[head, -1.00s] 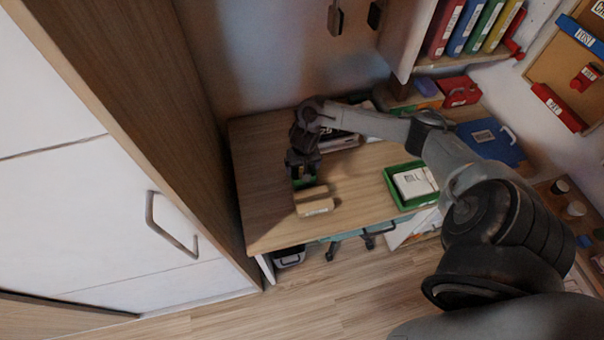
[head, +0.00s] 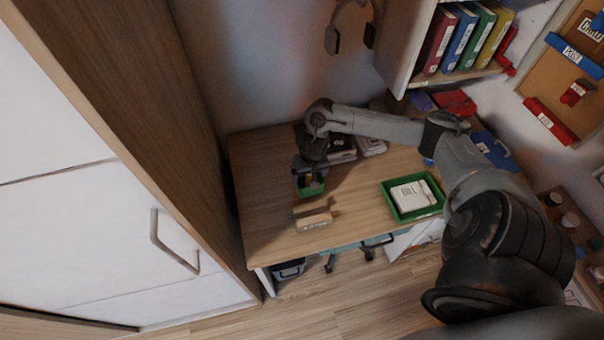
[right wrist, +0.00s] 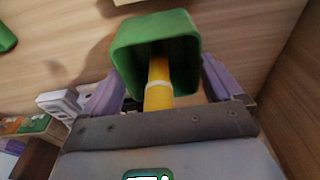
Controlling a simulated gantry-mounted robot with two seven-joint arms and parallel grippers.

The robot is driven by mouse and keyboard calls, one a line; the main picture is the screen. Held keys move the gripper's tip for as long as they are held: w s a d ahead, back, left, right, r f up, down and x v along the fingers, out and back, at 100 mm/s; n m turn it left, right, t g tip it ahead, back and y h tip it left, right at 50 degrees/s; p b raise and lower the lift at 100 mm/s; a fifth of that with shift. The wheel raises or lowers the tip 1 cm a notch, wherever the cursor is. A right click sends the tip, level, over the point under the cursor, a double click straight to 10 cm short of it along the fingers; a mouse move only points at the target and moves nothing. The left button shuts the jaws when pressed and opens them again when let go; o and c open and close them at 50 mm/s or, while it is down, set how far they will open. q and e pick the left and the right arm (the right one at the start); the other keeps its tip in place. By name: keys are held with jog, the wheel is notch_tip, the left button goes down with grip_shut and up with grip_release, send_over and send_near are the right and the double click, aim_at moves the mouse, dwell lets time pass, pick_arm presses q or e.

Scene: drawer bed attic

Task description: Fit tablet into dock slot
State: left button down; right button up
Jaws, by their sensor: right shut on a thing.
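My right gripper (head: 312,168) is shut on a green cup (head: 312,188) near the left side of the desk. In the right wrist view the green cup (right wrist: 125,60) sits between the fingers, with a yellow stick-like thing (right wrist: 158,88) inside it. A light wooden block (head: 313,219) stands on the desk just in front of the cup, apart from it; whether it is the dock, and any slot in it, I cannot tell. No thing shows clearly as the tablet. Dark flat items (head: 342,148) lie behind the gripper, partly hidden by my arm. My left gripper is not in view.
A green tray (head: 387,197) with a white labelled pad stands at the desk's right. A shelf with coloured binders (head: 460,35) and hanging headphones (head: 334,35) are above. A tall wooden panel (head: 165,110) borders the left. The desk's front middle (head: 355,220) is clear.

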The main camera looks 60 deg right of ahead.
jog(key=s+d+r+p, duration=0.1)
jog(key=s+r+p, duration=0.2)
jog(key=s+r, duration=0.2)
jog(key=s, duration=0.3)
jog(key=shift+s+d+r+p, duration=0.2)
jog(key=shift+s+d+p, duration=0.1)
jog(key=shift+d+p, duration=0.05)
